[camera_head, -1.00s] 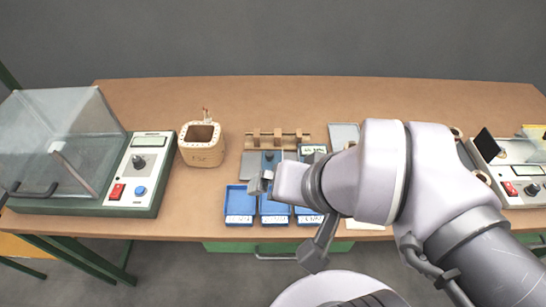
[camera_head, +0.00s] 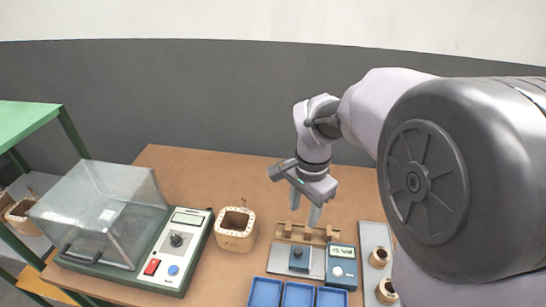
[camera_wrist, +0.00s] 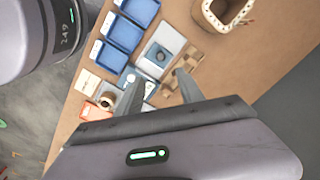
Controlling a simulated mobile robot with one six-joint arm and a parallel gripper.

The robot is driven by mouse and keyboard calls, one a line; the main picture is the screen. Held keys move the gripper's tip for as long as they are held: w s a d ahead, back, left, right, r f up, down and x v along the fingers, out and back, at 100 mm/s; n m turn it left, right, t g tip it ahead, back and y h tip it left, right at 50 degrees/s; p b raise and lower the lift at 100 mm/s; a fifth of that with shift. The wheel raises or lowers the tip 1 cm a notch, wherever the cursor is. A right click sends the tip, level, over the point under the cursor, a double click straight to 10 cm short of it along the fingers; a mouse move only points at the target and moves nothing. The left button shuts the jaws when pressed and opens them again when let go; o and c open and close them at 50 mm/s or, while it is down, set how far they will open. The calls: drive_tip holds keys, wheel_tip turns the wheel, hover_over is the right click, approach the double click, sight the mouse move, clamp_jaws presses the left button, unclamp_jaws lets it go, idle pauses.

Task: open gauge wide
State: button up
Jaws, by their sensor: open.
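A grey metal plate (camera_head: 278,258) carries a blue block with a dark round knob (camera_head: 298,256). Next to it stands a blue meter with a lit display (camera_head: 342,268). I cannot tell which of these is the gauge, nor how wide it is set. A notched wooden rack (camera_head: 306,233) lies just behind them. My gripper (camera_head: 305,207) points down above the rack, open and empty, with its fingers apart. In the wrist view my open fingers (camera_wrist: 158,88) show in front of the bench, with the plate and knob block (camera_wrist: 160,53) beyond them.
Blue trays (camera_head: 298,294) line the bench's front edge. A clear-hooded tester (camera_head: 110,225) with a control panel fills the left. Small coils (camera_head: 379,257) sit on a grey tray at right, partly behind my arm.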

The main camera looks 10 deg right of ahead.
sight(298, 251)
drive_tip(key=shift+m, duration=0.3)
drive_tip(key=f+b, duration=0.2)
drive_tip(key=f, duration=0.4)
drive_tip(key=f+b, duration=0.3)
drive_tip(key=f, duration=0.3)
drive_tip(key=w+f+b, duration=0.1)
drive_tip(key=f+b, duration=0.1)
drive_tip(key=f, duration=0.4)
drive_tip(key=shift+w+d+f, duration=0.1)
drive_tip(key=shift+f, duration=0.25)
clamp_jaws()
